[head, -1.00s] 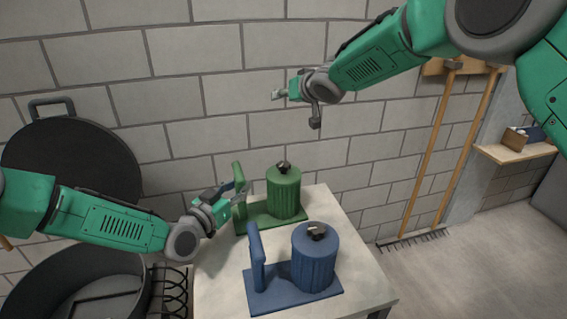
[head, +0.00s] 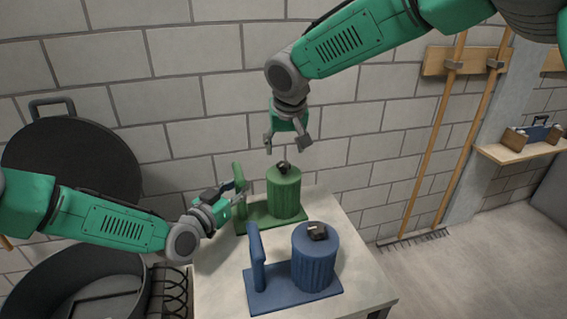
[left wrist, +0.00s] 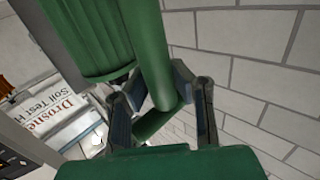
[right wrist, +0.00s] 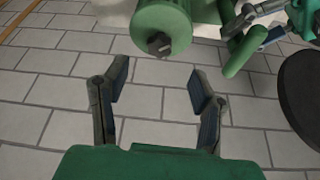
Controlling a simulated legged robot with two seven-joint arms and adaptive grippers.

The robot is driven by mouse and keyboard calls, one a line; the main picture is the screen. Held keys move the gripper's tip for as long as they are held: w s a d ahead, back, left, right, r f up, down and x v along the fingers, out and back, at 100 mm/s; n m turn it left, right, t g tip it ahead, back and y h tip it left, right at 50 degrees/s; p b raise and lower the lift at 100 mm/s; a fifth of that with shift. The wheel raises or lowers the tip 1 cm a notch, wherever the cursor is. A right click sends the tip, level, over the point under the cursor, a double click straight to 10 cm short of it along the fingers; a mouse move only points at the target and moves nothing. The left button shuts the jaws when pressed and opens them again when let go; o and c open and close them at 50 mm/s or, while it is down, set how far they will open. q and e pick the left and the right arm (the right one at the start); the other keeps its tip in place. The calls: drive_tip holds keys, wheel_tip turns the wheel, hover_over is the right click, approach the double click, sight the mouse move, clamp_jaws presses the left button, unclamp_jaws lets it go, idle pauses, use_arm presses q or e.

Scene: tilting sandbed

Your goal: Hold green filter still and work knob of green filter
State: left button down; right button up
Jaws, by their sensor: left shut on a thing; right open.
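The green filter (head: 284,196) stands on the table, with a ribbed body, a base plate and an upright post at its left. Its dark knob (head: 283,167) is on top. My left gripper (head: 238,197) is shut on the green post, which also shows between its fingers in the left wrist view (left wrist: 152,50). My right gripper (head: 288,147) is open and empty, pointing down just above the knob. In the right wrist view the knob (right wrist: 159,44) lies beyond the open fingertips (right wrist: 160,80), not between them.
A blue filter (head: 314,262) with its own knob stands in front of the green one on the pale table (head: 222,274). A block wall is close behind. A dark round bin (head: 75,285) is at the left. A rake (head: 412,238) leans at the right.

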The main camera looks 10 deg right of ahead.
sight(283, 164)
drive_tip(key=x, duration=0.7)
drive_tip(key=c, duration=1.1)
